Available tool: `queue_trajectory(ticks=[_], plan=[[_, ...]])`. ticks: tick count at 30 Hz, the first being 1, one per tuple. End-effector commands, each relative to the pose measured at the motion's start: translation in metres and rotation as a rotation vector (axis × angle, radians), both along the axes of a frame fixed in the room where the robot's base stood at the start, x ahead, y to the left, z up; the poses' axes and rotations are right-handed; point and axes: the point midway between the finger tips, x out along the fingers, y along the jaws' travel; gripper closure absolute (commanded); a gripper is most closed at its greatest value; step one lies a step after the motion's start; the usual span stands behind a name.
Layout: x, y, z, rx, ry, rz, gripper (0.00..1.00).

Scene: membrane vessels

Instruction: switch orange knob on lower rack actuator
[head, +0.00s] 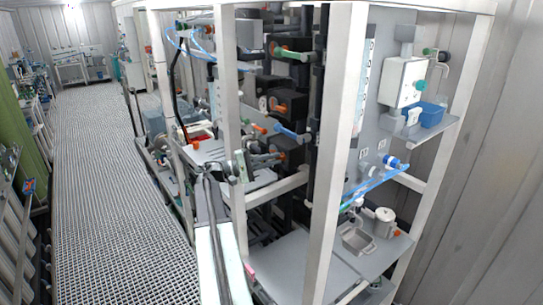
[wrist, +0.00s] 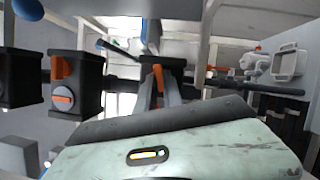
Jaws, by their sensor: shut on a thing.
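In the wrist view an orange knob (wrist: 158,76) sits on the face of a black box-shaped actuator (wrist: 176,66). The two grey fingers of my gripper (wrist: 159,88) reach up to this knob and are closed on it from both sides. The knob's lower part is hidden between the fingers. In the head view my gripper (head: 242,166) is at the lower part of the rack, beside pipes with orange ends. The gripped knob cannot be made out clearly there.
A second black actuator (wrist: 76,84) with an orange handle stands to the left in the wrist view. A white rack post (head: 337,150) and blue tubing (head: 378,187) are to the right. The grated walkway (head: 105,150) on the left is clear.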

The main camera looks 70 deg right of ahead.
Motion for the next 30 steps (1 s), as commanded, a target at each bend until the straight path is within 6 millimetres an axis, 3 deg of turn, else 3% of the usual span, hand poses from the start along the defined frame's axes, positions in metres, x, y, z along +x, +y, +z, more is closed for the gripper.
queue_trajectory(ticks=[1, 15, 30], plan=[[0.0021, -0.0034, 0.0092, -0.025, -0.020, 0.009, 1.00], [0.0018, -0.0032, 0.0085, -0.165, -0.235, 0.009, 1.00], [0.0018, -0.0031, 0.0065, -0.186, -0.271, 0.009, 1.00]])
